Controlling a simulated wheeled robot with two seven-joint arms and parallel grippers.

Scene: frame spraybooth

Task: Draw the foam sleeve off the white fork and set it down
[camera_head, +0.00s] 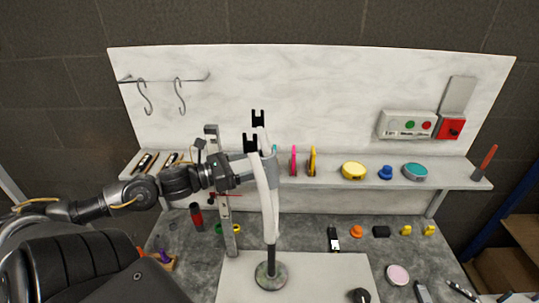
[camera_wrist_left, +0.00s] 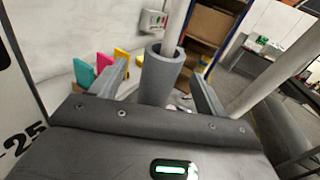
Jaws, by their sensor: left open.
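The white fork (camera_head: 262,205) stands upright on a dark post with a round base (camera_head: 270,275), its black tips pointing up. My left gripper (camera_head: 258,172) is at the upper part of the fork, coming in from the left. In the left wrist view the grey foam sleeve (camera_wrist_left: 161,78) is a thick tube around one white fork leg (camera_wrist_left: 173,25). It stands between my two open fingers, with a visible gap on the right side. In the head view the sleeve is mostly hidden by the gripper. My right gripper is not in view.
A shelf behind the fork carries pink and yellow pieces, a yellow tin (camera_head: 354,170), a blue knob and a teal tin (camera_head: 415,171). An upright metal post (camera_head: 225,200) stands left of the fork. The pale board (camera_head: 320,272) has free room right of the base.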

